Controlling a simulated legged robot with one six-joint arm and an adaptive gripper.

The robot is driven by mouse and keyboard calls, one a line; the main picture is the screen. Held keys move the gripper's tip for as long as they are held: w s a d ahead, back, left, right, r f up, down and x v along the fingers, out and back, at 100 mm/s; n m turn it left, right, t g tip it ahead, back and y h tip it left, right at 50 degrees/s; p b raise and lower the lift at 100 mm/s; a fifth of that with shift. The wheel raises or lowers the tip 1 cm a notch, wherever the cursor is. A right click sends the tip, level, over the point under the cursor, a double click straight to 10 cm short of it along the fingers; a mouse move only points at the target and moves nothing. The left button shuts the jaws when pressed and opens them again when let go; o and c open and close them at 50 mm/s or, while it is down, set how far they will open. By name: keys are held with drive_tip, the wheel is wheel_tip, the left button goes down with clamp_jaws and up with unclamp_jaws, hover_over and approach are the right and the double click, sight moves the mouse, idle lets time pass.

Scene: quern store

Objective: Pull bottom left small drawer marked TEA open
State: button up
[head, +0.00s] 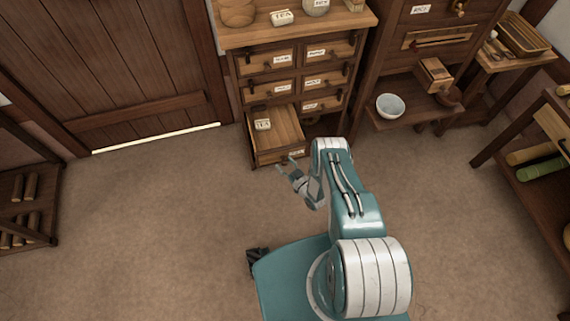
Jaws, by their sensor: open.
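The bottom left small drawer (287,128) of the wooden chest (241,85) is pulled well out, and its inside shows from above. A small block labelled TEA (262,125) lies inside it at the left. A pale label shows on the drawer's front near the right end, too small to read. My gripper (289,168) is open and empty, just in front of the drawer front and a little below it in the picture. A small gap seems to lie between fingers and drawer, though contact is hard to judge. The other small drawers above are shut.
A second cabinet with a bowl (390,105) on its low shelf stands right of the chest. A side table (484,62) stands at the back right, another shelf unit (520,160) at the right edge. A door (110,60) is at the left. The floor (160,220) is clear.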

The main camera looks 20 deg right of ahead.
drive_tip(key=shift+s, duration=0.1)
drive_tip(key=v, duration=1.1)
drive_tip(key=shift+s+d, duration=0.15)
drive_tip(key=shift+s, duration=0.25)
drive_tip(key=shift+f, duration=0.1)
